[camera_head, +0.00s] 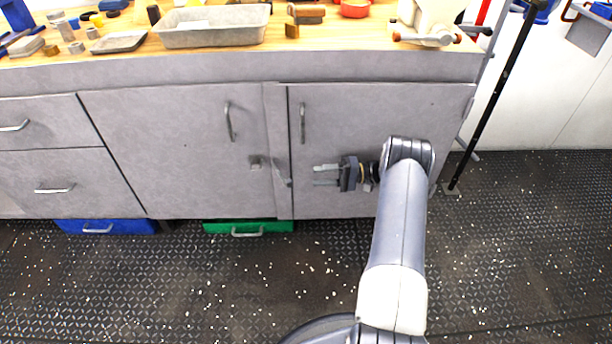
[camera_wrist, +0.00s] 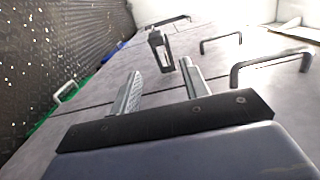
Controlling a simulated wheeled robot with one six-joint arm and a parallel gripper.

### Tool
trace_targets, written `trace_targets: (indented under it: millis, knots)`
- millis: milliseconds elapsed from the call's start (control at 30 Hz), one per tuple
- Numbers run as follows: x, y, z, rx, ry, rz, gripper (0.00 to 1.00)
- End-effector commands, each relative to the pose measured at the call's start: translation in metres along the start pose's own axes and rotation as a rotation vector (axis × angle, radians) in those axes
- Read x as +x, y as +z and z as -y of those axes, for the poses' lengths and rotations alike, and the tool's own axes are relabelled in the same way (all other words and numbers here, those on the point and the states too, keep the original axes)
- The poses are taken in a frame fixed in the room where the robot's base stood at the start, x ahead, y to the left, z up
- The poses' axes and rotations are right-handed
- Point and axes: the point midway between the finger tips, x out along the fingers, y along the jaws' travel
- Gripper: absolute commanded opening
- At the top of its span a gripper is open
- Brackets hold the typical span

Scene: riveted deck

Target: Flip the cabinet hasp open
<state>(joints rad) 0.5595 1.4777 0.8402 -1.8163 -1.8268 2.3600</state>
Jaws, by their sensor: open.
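The cabinet hasp (camera_head: 281,174) is a small grey metal strap low on the narrow upright between the two cabinet doors. A small grey fitting (camera_head: 256,162) sits just left of it on the left door. My gripper (camera_head: 316,175) is in front of the right door, to the right of the hasp, its fingers pointing left toward it. The fingers are apart with nothing between them. In the wrist view, a dark slotted metal piece (camera_wrist: 160,50), seemingly part of the hasp, stands out from the cabinet just beyond my fingertips. I cannot tell how far the strap is turned.
Bar handles stand out on the left door (camera_head: 228,121) and right door (camera_head: 302,123), above the hasp. Blue (camera_head: 106,227) and green (camera_head: 247,227) drawers sit under the cabinet. The worktop above holds a grey tray (camera_head: 212,27). The floor in front is clear.

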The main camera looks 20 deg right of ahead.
Motion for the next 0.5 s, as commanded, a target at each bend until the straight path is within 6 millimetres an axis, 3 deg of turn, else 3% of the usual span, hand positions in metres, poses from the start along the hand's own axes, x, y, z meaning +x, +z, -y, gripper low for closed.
trace_targets:
  millis: [167,433,500]
  knots:
    - [-0.016,0.0,0.0,-0.001,0.001,0.0,0.44]
    - [-0.018,0.0,0.0,-0.001,0.0,0.0,0.44]
    - [-0.018,0.0,0.0,-0.002,0.0,0.0,0.4]
